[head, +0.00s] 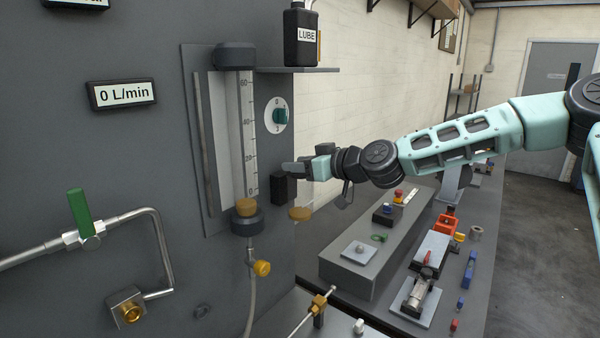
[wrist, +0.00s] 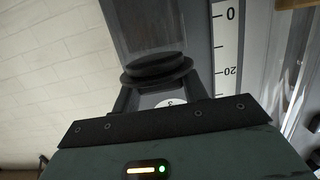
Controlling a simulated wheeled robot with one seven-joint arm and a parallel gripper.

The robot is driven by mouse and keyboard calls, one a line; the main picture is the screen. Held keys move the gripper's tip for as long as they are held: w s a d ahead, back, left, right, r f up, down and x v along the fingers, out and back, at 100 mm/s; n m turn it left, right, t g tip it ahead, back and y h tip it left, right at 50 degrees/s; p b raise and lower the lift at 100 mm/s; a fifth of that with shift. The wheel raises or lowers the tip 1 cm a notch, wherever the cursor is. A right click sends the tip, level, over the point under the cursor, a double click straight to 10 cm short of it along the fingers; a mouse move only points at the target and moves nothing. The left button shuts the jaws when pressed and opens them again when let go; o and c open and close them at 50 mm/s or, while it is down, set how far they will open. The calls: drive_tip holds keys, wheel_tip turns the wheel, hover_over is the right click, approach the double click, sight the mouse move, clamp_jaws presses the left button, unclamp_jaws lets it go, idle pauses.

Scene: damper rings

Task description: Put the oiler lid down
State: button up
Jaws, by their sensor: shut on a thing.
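The oiler lid is a dark round cap with a wider rim (wrist: 155,73), between my fingertips in the wrist view. My gripper (wrist: 158,90) is shut on it; the gripper also shows in the head view (head: 296,168), reaching left to the grey panel. The oiler body is a dark, see-through cup (wrist: 148,28) beyond the lid in the wrist view. It shows in the head view as a dark block (head: 284,190) just below my fingers. The lid looks over or against the cup; I cannot tell whether they touch. In the head view my fingers mostly hide the lid.
A flow tube with a scale (head: 245,140) stands left of my gripper. A dial (head: 281,116) and a shelf (head: 300,70) with a LUBE bottle (head: 303,36) are above. A brass knob (head: 300,214) sits below. A grey bench (head: 350,280) with several small parts lies lower right.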

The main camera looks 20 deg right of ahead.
drive_tip(key=shift+s+d+r+b, duration=0.1)
drive_tip(key=shift+d+r+b, duration=0.1)
drive_tip(key=shift+r+b, duration=0.6)
drive_tip(key=f+b+v, duration=0.1)
drive_tip(key=b+v, duration=0.1)
drive_tip(key=v, duration=0.6)
drive_tip(key=f+b+v, duration=0.2)
drive_tip(key=v, duration=0.7)
drive_tip(key=shift+s+d, duration=0.2)
drive_tip(key=shift+s, duration=0.3)
drive_tip(key=shift+w, duration=0.1)
